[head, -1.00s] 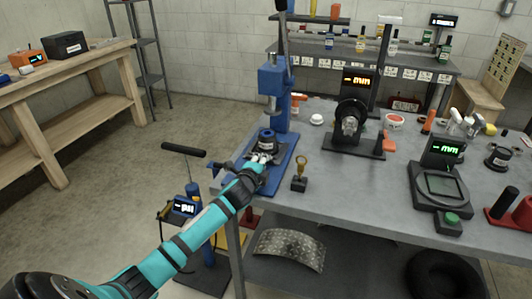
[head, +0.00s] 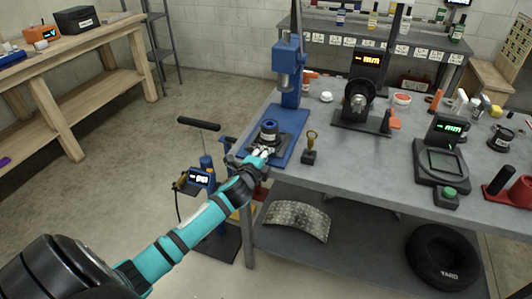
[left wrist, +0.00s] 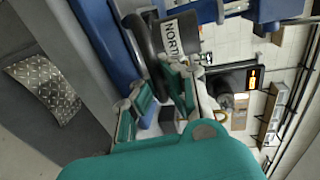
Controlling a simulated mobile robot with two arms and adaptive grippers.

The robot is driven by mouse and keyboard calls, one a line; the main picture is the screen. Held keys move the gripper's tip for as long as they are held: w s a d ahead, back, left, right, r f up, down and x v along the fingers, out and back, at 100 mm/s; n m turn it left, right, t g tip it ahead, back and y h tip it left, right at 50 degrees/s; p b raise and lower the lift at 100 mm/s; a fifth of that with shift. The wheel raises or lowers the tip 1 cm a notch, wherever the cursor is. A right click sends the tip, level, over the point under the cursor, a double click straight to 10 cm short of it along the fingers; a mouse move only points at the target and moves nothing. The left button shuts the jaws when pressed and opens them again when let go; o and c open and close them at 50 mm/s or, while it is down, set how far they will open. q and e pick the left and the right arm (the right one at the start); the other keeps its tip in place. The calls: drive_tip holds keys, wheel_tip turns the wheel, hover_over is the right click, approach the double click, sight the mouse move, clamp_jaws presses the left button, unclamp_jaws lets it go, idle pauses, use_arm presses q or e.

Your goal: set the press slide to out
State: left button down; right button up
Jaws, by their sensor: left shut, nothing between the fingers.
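The blue press (head: 289,85) stands at the left end of the grey bench. Its dark slide plate (head: 286,145) lies on the blue base and carries a dark, ring-shaped part (head: 269,128) with a pale label. The part sits forward of the ram, not straight under it. My left gripper (head: 263,152) is shut with nothing between its fingers, at the front of the slide, close against it. Contact is hard to make out. In the left wrist view, the fingers (left wrist: 160,108) are near the labelled dark part (left wrist: 181,36). My right gripper is not in view.
A brass-topped stand (head: 311,143) is right of the press base. A dial gauge stand (head: 361,105) and a display unit (head: 443,155) are farther right. A pump with a display (head: 200,178) stands left of the bench, near my left arm. A curved metal plate (head: 297,220) lies on the shelf below.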

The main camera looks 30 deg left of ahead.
use_arm(q)
drive_tip(key=c, duration=2)
unclamp_jaws()
drive_tip(key=shift+s+d+f, duration=0.1)
drive_tip(key=shift+s+f, duration=0.05)
drive_tip(key=shift+f, duration=0.2)
drive_tip(key=shift+c, duration=0.2)
drive_tip(key=shift+o, duration=1)
drive_tip(key=shift+s, duration=0.1)
drive_tip(key=shift+o, duration=1)
drive_tip(key=shift+s+r, duration=0.15)
drive_tip(key=shift+r, duration=0.15)
drive_tip(key=v, duration=1.2)
